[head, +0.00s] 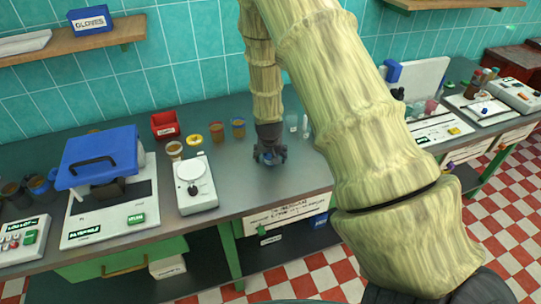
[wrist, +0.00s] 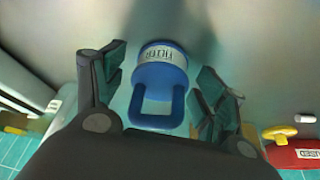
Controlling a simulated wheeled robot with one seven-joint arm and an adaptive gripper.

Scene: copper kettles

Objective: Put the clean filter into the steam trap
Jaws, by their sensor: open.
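My gripper (wrist: 162,65) is open, with one finger on each side of the blue piece, and no clear contact shows. In the head view my gripper (head: 269,154) points down at the middle of the bench, with a bit of blue between its fingers. I cannot pick out the steam trap for certain.
A red bin (head: 165,124) and several small jars stand to the left of my gripper, behind a white scale (head: 195,185). A blue-lidded machine (head: 100,160) is farther left. Two small vials (head: 305,125) stand just right. A white tray (head: 435,130) lies beyond my arm.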

